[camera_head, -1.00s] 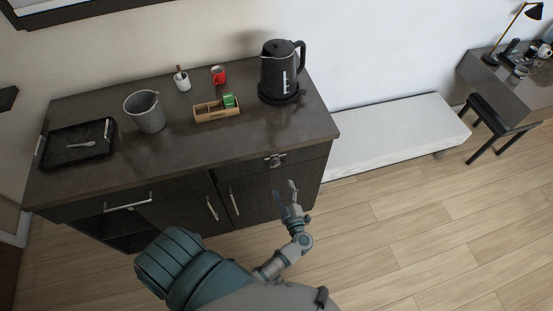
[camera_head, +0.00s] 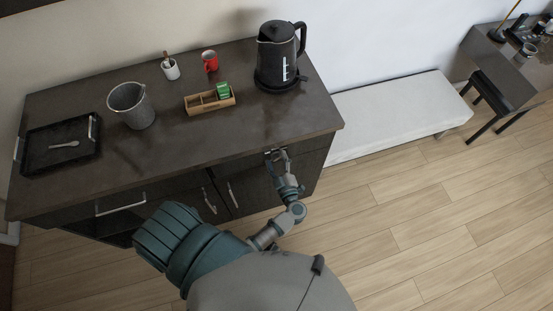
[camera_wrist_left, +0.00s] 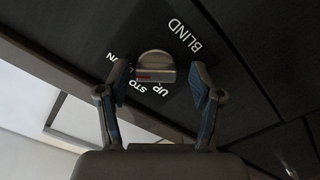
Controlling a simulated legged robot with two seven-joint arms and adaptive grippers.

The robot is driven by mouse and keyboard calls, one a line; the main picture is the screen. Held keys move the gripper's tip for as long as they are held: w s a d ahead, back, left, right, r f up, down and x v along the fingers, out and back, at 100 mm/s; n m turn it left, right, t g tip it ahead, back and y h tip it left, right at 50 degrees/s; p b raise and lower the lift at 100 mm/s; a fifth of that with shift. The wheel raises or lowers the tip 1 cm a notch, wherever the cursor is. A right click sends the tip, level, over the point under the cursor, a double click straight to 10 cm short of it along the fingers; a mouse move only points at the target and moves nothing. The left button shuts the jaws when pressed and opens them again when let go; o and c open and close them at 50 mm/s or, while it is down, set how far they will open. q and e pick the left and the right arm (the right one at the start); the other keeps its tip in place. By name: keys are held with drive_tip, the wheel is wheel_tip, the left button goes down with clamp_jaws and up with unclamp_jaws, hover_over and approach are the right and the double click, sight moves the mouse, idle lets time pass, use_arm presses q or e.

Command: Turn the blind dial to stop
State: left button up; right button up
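The blind dial (camera_wrist_left: 155,67) is a grey round knob with a raised bar and a red mark at the bar's left end in the left wrist view. Lettering around it reads BLIND, UP, STO and part of DOWN; the knob partly covers the labels. My left gripper (camera_wrist_left: 160,78) is open, one finger on each side of the dial, with visible gaps to it. In the head view the left gripper (camera_head: 279,160) is at the cabinet's front near the right end, over the dial, which is mostly hidden there. My right gripper is not in view.
The dark cabinet (camera_head: 90,182) carries a black kettle (camera_head: 275,55), wooden box (camera_head: 200,105), red mug (camera_head: 210,61), white cup (camera_head: 170,69), metal bucket (camera_head: 130,105) and black tray (camera_head: 45,161). A white bench (camera_head: 400,112) stands right of it. Floor is clear at right.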

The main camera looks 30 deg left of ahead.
use_arm(q)
drive_tip(key=shift+d, duration=0.2)
drive_tip(key=c, duration=0.8)
drive_tip(key=shift+d, duration=0.15)
drive_tip(key=shift+c, duration=0.8)
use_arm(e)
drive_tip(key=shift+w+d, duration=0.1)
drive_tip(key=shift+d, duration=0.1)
